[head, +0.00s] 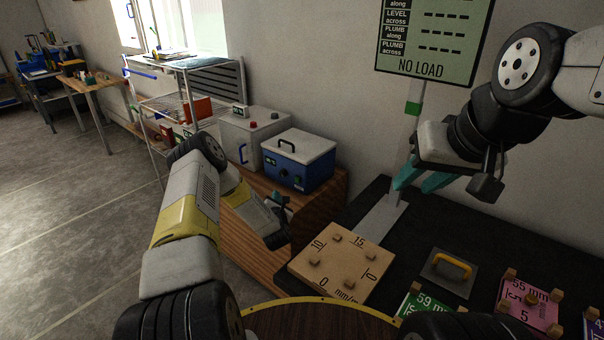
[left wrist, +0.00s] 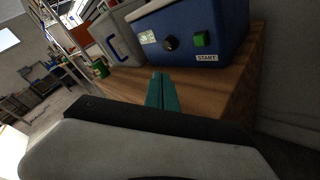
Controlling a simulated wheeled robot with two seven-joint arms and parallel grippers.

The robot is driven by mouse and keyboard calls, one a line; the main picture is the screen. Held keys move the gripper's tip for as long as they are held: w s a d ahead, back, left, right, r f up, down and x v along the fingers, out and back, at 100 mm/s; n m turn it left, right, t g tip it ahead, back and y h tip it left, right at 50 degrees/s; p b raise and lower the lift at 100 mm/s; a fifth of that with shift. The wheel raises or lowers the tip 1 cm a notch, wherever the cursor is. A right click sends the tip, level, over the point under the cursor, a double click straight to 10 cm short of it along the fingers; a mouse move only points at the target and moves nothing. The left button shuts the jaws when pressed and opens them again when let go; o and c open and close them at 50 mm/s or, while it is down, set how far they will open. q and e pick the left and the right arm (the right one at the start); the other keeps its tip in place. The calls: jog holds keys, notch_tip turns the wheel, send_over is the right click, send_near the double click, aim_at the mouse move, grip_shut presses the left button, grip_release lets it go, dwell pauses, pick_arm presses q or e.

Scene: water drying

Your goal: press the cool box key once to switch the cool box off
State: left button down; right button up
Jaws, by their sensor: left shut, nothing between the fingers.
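A blue box with a pale lid and black handle (head: 299,160) stands on the wooden bench; it looks like the cool box. Its front, in the left wrist view (left wrist: 187,25), carries a small lit display (left wrist: 147,37), a black knob (left wrist: 170,43) and a green key (left wrist: 201,39) with a START label under it. My left gripper (head: 279,199) is shut and empty, in front of and below that face. In the left wrist view its teal fingertips (left wrist: 160,76) show below the knob, left of the green key, seemingly apart from the box. My right gripper (head: 422,180) is open and empty over the black table.
A grey box (head: 250,138) with a blue handle and red knob stands left of the blue box. A wire rack (head: 185,95) is further left. The black table (head: 425,225) at right holds a wooden board (head: 338,262), a yellow-handled plate (head: 450,268) and coloured blocks. A NO LOAD sign (head: 432,40) stands behind.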

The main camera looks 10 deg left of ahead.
pick_arm(q)
jog(key=shift+w+d, duration=0.8)
jog(key=shift+w, duration=0.45)
jog(key=shift+w+d, duration=0.8)
jog(key=shift+w, duration=0.4)
jog(key=shift+w+d, duration=0.8)
jog(key=shift+w, duration=0.45)
jog(key=shift+w+d, duration=0.1)
jog(key=shift+w+d, duration=0.15)
jog(key=shift+w, duration=0.1)
jog(key=shift+w+d, duration=0.3)
jog(key=shift+w, duration=0.1)
jog(key=shift+s+a, duration=0.5)
jog(key=shift+s, duration=0.25)
jog(key=shift+s+a, duration=0.7)
jog(key=shift+s, duration=0.35)
jog(key=shift+s+a, duration=0.7)
jog(key=shift+s, duration=0.35)
